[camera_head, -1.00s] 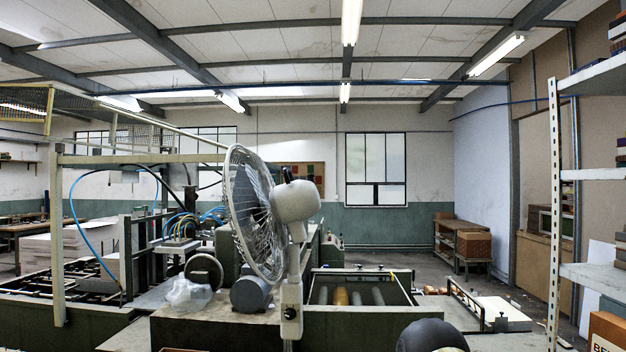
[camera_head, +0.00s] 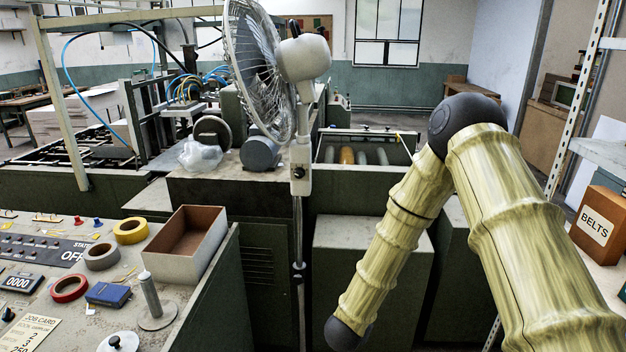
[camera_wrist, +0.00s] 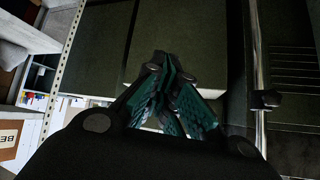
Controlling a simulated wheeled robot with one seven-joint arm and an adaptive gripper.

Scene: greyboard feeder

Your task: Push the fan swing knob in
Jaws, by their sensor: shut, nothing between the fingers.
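The white standing fan (camera_head: 303,60) stands in the middle of the head view with its wire cage facing left. A small dark swing knob (camera_head: 294,28) stands up on top of its motor housing. The fan's pole (camera_head: 299,245) runs down to the floor and also shows at the right of the wrist view (camera_wrist: 261,70). My gripper (camera_wrist: 165,62) shows in the wrist view with its fingers together and empty, apart from the pole. In the head view my arm bends on the right, and my gripper is out of sight. The wrist view does not show the knob.
A bench (camera_head: 215,272) with an open box (camera_head: 182,245), tape rolls and a metal spindle is at the lower left. Green machine cabinets (camera_head: 360,270) stand behind the fan. A shelf with a BELTS box (camera_head: 598,225) is at the right.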

